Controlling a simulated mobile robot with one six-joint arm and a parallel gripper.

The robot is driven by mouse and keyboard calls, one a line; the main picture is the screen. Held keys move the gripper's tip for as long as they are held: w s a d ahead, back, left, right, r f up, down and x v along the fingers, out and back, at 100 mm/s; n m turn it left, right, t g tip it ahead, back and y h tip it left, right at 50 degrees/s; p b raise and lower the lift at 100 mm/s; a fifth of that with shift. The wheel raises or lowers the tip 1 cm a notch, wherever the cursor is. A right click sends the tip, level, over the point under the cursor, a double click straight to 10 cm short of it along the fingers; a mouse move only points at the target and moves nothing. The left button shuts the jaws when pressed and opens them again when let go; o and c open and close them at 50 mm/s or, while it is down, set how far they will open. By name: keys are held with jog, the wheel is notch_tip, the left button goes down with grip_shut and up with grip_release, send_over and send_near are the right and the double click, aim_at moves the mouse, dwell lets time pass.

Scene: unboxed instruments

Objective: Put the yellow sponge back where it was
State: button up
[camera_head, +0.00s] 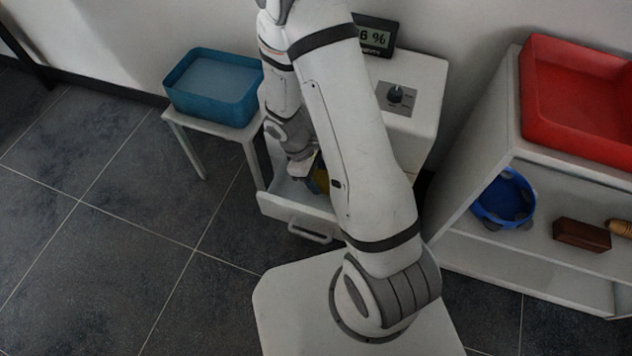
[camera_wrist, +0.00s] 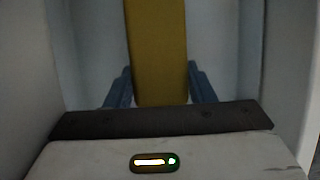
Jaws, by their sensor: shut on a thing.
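The yellow sponge (camera_wrist: 157,50) stands out between the two fingers of my gripper (camera_wrist: 160,90) in the wrist view. The fingers are shut on it from both sides. In the head view my gripper (camera_head: 303,168) is low in the open drawer (camera_head: 290,205) of the white cabinet, and a bit of the sponge (camera_head: 321,180) shows beside it. My arm hides most of the sponge and part of the drawer. Pale walls surround the sponge in the wrist view. I cannot tell whether the sponge touches the drawer floor.
A blue bin (camera_head: 213,88) stands on a small white table at the left. The cabinet (camera_head: 425,90) carries a knob (camera_head: 396,95) and a display (camera_head: 374,38). At the right, a shelf holds a red tray (camera_head: 575,115), a blue tambourine (camera_head: 503,200) and a brown block (camera_head: 581,235).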

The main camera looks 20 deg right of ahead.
jog(key=shift+f, duration=0.9)
jog(key=shift+f, duration=0.1)
jog(key=o, duration=0.9)
jog(key=shift+o, duration=0.2)
jog(key=shift+r, duration=0.3)
jog(key=p+v, duration=0.5)
jog(key=v, duration=0.6)
jog(key=shift+r, duration=0.3)
jog(key=shift+a, duration=0.15)
